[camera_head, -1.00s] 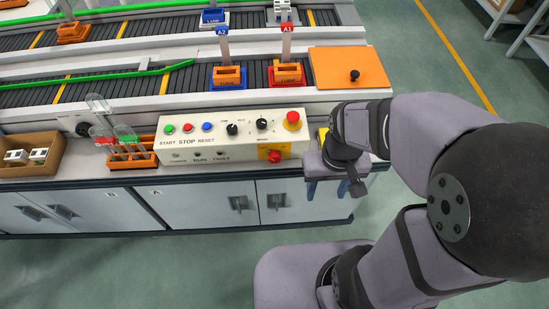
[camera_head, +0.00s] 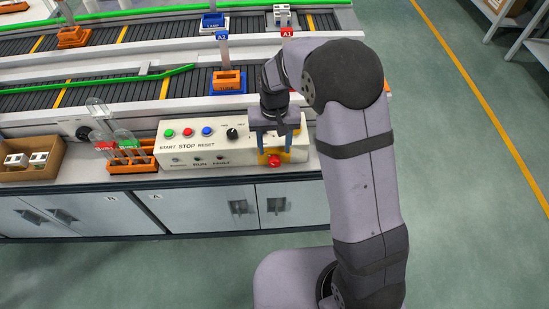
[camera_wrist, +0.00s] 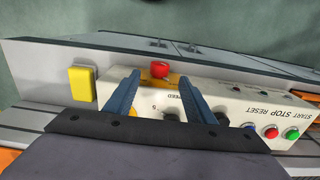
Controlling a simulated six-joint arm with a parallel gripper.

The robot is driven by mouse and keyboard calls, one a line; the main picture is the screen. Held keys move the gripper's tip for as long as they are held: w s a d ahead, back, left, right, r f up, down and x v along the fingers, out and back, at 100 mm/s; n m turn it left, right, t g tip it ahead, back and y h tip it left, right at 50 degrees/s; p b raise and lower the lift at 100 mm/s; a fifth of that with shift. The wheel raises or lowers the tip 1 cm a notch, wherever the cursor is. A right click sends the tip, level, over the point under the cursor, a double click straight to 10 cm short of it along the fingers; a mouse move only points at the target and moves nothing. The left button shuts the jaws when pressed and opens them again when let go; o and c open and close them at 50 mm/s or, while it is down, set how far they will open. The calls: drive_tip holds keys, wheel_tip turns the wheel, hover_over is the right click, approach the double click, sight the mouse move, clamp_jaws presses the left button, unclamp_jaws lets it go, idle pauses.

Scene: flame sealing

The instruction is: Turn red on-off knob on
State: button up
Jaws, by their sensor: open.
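The red on-off knob (camera_head: 274,160) sits on a yellow plate on the front face of the white control box (camera_head: 190,151). It also shows in the wrist view (camera_wrist: 160,69), just beyond the fingertips. My gripper (camera_head: 273,151) is open, pointing down over the right part of the box. Its two blue fingers appear on either side of the knob in the head view. In the wrist view, the gap between the fingers (camera_wrist: 159,79) lines up with the knob. I cannot tell whether either finger touches it. My wrist hides the box's upper right controls in the head view.
Green, red and blue buttons and a black dial (camera_head: 232,133) are on the box top. An orange rack (camera_head: 130,157) with tubes stands to its left. A yellow block (camera_wrist: 82,82) lies beside the box. Conveyors (camera_head: 110,94) run behind.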

sight(275, 159)
drive_tip(key=shift+f+p, duration=0.8)
drive_tip(key=shift+f, duration=2.85)
drive_tip(key=shift+c, duration=0.4)
drive_tip(key=c, duration=1)
